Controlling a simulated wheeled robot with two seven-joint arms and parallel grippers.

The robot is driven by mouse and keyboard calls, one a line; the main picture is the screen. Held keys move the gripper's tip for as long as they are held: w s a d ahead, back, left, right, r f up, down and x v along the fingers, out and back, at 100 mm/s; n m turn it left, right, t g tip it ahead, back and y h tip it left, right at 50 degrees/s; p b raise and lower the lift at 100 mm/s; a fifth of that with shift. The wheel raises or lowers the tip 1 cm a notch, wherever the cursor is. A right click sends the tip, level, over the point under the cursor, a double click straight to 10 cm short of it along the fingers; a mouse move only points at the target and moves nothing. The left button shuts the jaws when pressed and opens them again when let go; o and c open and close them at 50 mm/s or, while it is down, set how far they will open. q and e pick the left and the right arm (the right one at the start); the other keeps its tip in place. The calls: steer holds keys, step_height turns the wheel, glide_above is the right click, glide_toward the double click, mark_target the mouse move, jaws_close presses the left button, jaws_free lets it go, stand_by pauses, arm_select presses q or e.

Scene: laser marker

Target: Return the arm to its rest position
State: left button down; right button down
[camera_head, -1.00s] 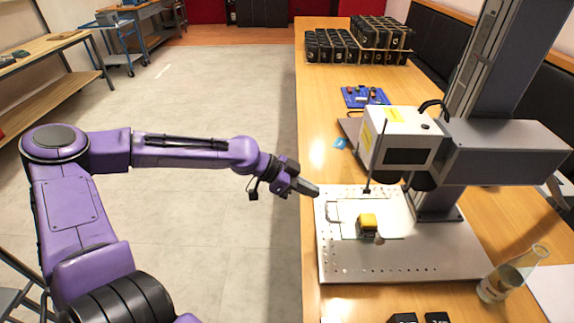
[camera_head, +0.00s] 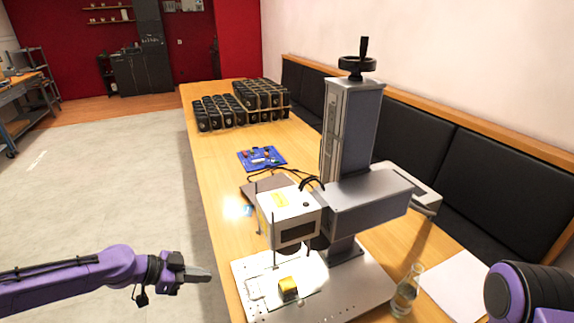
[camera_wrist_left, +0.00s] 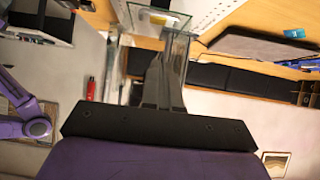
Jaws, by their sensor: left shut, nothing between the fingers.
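My left arm (camera_head: 75,280) is purple and comes in from the left in the head view. It is stretched out over the floor beside the table. My left gripper (camera_head: 205,275) is shut and empty, with its tip just left of the laser marker's base plate (camera_head: 350,300). In the left wrist view its fingers (camera_wrist_left: 163,85) are together with nothing between them. Part of my right arm (camera_head: 525,295) shows at the lower right corner; its gripper is out of view. A yellow block (camera_head: 288,287) sits on the plate under the marker head (camera_head: 290,212).
The marker's column (camera_head: 350,130) stands on the wooden table (camera_head: 215,170). A glass flask (camera_head: 407,290) stands right of the plate. A blue board (camera_head: 262,158) and several black containers (camera_head: 240,108) are farther back. The floor (camera_head: 110,190) left of the table is clear.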

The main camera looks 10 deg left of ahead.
arm_select(q)
steer(key=w+a+r+n+t+y, duration=0.3)
steer(key=w+n+t, duration=0.15)
steer(key=n, duration=0.55)
steer(key=s+a+f+n+g+y+b, duration=0.1)
steer(key=s+a+f+n+y+b, duration=0.25)
steer(key=f+n+y, duration=0.5)
steer(key=s+d+f+g+b, duration=0.3)
steer(key=s+d+f, duration=0.1)
steer(key=s+f, duration=0.7)
steer(key=s+d+f+g+b, duration=0.3)
steer(key=s+f, duration=0.9)
steer(key=s, duration=0.3)
steer(key=shift+s+d+f+m+g+y, duration=0.25)
steer(key=shift+s+d+m+g+y, duration=0.1)
steer(key=shift+d+m+y, duration=0.1)
